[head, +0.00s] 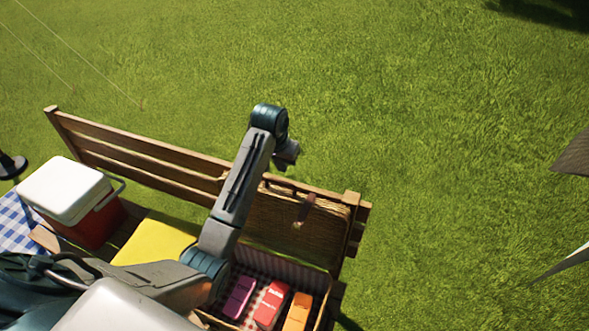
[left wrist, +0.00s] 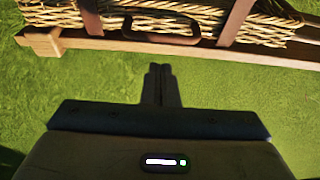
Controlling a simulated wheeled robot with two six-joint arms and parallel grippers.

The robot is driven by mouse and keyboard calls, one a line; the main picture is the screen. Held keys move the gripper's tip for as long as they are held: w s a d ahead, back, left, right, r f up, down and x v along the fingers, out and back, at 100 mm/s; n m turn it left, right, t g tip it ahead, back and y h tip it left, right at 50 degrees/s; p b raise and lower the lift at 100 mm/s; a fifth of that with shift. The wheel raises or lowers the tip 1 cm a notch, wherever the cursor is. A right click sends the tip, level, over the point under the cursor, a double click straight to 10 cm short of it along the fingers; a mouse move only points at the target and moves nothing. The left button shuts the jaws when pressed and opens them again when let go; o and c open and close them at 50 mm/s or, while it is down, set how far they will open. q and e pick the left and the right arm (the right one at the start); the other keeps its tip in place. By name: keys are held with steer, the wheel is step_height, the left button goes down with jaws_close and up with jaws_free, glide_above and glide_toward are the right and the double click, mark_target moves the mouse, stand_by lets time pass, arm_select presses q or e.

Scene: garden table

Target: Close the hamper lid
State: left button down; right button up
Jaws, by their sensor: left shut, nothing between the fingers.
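The wicker hamper (head: 286,256) stands on the bench at the lower middle of the head view, with a checked lining. Its lid (head: 290,222) is open, raised against the bench back. In the left wrist view, the lid's wicker edge (left wrist: 205,20) runs across the top, with a dark handle (left wrist: 160,33) and brown straps. My left gripper (head: 288,153) is beyond the bench back, past the lid's upper edge. Its fingers (left wrist: 160,72) are together and empty, over grass and apart from the lid. My left arm hides part of the hamper's left side. My right gripper is not in view.
Purple (head: 239,297), red (head: 271,305) and orange (head: 298,312) packets lie in the hamper. A red cooler with a white lid (head: 66,190) and a yellow item (head: 155,239) are to its left. The wooden bench back (head: 140,145) runs behind. Open grass lies beyond.

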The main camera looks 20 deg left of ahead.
mark_target(282, 189)
arm_select(q)
steer(key=shift+w+f+p, duration=0.25)
steer(key=shift+f+p, duration=0.1)
steer(key=shift+f, duration=0.2)
steer(key=shift+s+f+p, duration=0.15)
steer(key=shift+f+p, duration=0.2)
steer(key=shift+f, duration=0.2)
steer(key=shift+s+f+p, duration=0.15)
steer(key=shift+f+p, duration=0.15)
steer(key=shift+f, duration=0.2)
steer(key=x, duration=0.2)
steer(key=p+x, duration=0.1)
steer(key=x, duration=0.3)
steer(key=shift+w, duration=0.35)
steer(key=shift+s, duration=0.2)
steer(key=shift+w, duration=0.1)
